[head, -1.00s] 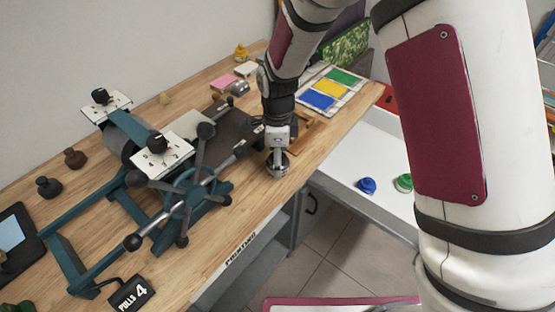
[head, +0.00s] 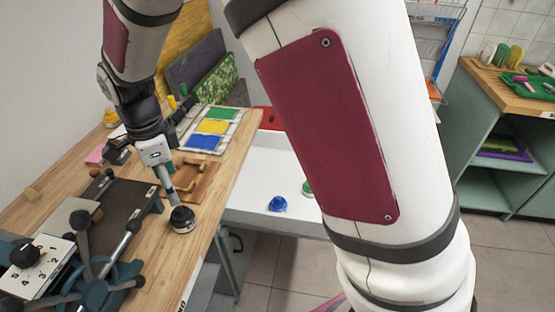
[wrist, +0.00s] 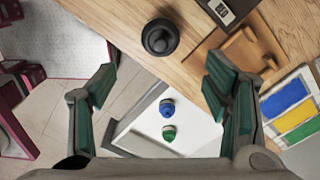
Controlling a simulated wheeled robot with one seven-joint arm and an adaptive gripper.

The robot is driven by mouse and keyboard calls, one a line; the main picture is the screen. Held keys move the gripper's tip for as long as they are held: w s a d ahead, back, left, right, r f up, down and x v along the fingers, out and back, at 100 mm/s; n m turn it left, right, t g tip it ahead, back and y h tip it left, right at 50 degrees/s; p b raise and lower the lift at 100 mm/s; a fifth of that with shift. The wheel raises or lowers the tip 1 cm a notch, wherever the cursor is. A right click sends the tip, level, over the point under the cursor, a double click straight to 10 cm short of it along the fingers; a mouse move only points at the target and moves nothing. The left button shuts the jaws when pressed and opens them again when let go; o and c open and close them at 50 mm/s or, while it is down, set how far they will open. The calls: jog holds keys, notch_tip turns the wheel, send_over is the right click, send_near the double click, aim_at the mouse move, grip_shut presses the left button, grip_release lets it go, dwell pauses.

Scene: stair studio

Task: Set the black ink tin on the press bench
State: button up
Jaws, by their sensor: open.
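The black ink tin (head: 182,219), dark on top with a silvery lower part, stands upright on the wooden press bench (head: 205,186) near its front edge, right of the press bed. In the wrist view the tin (wrist: 160,38) shows from above as a dark round shape with a knob, on bare wood beyond the fingertips. My gripper (head: 171,188) is above and slightly behind the tin in the head view. In the wrist view my gripper (wrist: 160,72) is open, its green-padded fingers wide apart with nothing between them; the tin is clear of both.
The press bed (head: 110,205) and spoked wheel lie left of the tin. A brown wooden frame (head: 203,180) and a rack of colour panels (head: 203,141) are behind it. A lower white tray (head: 250,200) holds a blue tin (head: 277,204) and a green tin (head: 307,188).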

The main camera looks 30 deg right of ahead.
jog(key=s+d+r+n+t, duration=0.2)
jog(key=s+d+r+n, duration=0.7)
jog(key=d+r, duration=0.45)
jog(key=s+d+r+n+t, duration=0.1)
jog(key=s+d+n, duration=0.2)
jog(key=s, duration=0.3)
jog(key=s+d+r+n+t, duration=0.1)
jog(key=s+d+n, duration=0.2)
jog(key=s+n, duration=0.2)
jog(key=shift+s+d+r+n+t, duration=0.3)
jog(key=shift+s+r+t, duration=0.1)
jog(key=shift+s, duration=0.9)
jog(key=shift+d, duration=0.1)
